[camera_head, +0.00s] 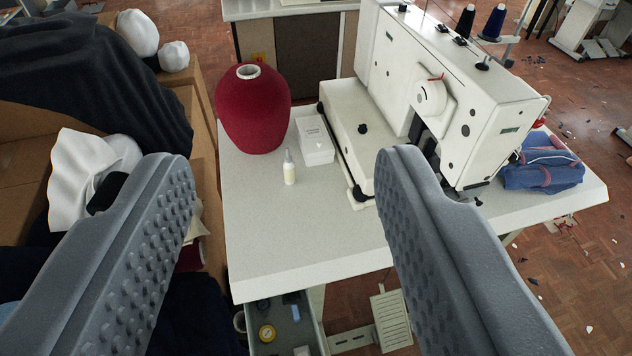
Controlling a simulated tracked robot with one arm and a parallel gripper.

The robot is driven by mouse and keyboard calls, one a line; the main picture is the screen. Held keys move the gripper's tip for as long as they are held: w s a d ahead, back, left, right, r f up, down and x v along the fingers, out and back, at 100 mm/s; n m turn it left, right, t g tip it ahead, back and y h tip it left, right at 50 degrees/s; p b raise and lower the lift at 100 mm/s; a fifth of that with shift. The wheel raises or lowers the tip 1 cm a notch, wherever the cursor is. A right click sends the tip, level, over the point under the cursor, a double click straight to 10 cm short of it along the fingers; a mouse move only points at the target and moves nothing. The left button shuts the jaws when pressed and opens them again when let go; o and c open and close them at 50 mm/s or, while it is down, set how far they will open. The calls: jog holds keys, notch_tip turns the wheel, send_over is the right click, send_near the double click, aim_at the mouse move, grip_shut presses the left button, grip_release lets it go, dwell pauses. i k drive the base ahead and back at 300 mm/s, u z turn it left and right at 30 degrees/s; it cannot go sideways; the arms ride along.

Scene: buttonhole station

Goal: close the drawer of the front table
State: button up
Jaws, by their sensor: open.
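The front table (291,253) has a pale top and stands in the middle of the view. Its drawer (304,331) hangs below the front left corner and is pulled out. Small items lie in it, among them a yellow roll (267,333). The lower part of the drawer is cut off by the picture's bottom edge. My gripper (290,165) is open, with nothing between its two grey fingers. The fingers frame the table's left half, and the drawer shows low between them.
A white sewing machine (480,95), red vase (253,115), white box (315,142), small bottle (289,168) and blue folded cloth (543,165) are on the table. Cardboard boxes (203,100) with dark cloth stand close at left. A pedal (391,318) is below the table.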

aim_at(290, 334)
jog(key=z, duration=0.5)
jog(key=k, duration=1)
jog(key=u, duration=0.4)
